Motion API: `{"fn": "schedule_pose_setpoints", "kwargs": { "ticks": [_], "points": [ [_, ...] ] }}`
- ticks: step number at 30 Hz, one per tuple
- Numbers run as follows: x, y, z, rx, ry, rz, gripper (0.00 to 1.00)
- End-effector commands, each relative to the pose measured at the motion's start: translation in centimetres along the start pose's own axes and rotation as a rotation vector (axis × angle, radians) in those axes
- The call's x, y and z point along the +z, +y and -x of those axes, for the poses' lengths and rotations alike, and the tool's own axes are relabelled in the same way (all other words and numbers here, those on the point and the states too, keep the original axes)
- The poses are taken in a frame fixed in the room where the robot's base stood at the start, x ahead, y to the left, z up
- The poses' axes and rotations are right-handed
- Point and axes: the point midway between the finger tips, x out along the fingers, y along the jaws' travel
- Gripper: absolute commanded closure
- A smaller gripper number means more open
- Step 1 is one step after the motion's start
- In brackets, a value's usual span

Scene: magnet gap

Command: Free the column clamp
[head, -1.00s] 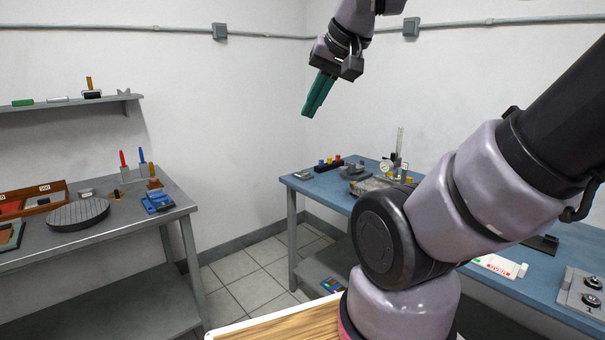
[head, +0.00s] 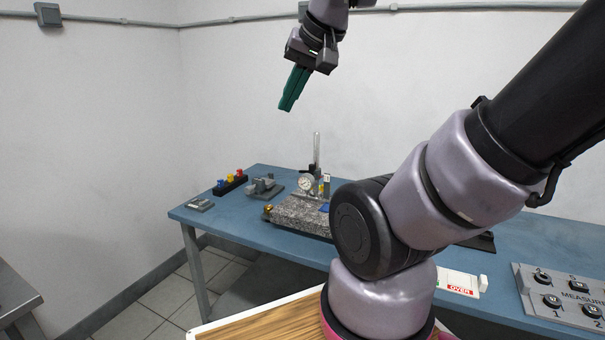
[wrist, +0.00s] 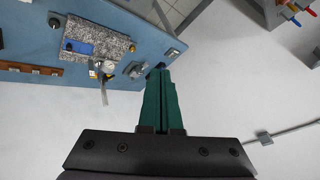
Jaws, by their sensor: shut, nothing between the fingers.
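My gripper (head: 287,106) is shut and empty, with its green fingers together, high in the air above the back left part of the blue bench (head: 259,173). In the head view a dial gauge (head: 306,184) stands by an upright clear column (head: 316,150) on or beside a speckled granite plate (head: 290,212). A dark part sits low on the column; I cannot make out the clamp itself. In the wrist view the green fingers (wrist: 160,72) are together, and the granite plate (wrist: 97,38), with the gauge and column (wrist: 103,92) at its edge, lies to their left, well apart.
A dark rack with coloured knobs (head: 230,183), a small grey fixture (head: 265,187) and a flat grey block (head: 200,204) stand left on the bench. A red and white card (head: 459,283) and a numbered measuring board (head: 570,300) lie at right. My arm hides the bench's middle.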

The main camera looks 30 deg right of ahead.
Motion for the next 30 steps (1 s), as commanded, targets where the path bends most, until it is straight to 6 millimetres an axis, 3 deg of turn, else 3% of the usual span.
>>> {"fn": "schedule_pose_setpoints", "kwargs": {
  "ticks": [8,14,23,30],
  "points": [
    [-0.2,0.3,-0.3,0.019,-0.007,0.023,1.00],
    [-2.5,3.3,-3.6,0.210,-0.096,0.288,1.00],
    [-9.9,10.0,-12.4,0.572,-0.420,1.095,1.00],
    [-15.4,12.6,-22.3,0.689,-0.718,1.805,1.00]
  ]
}}
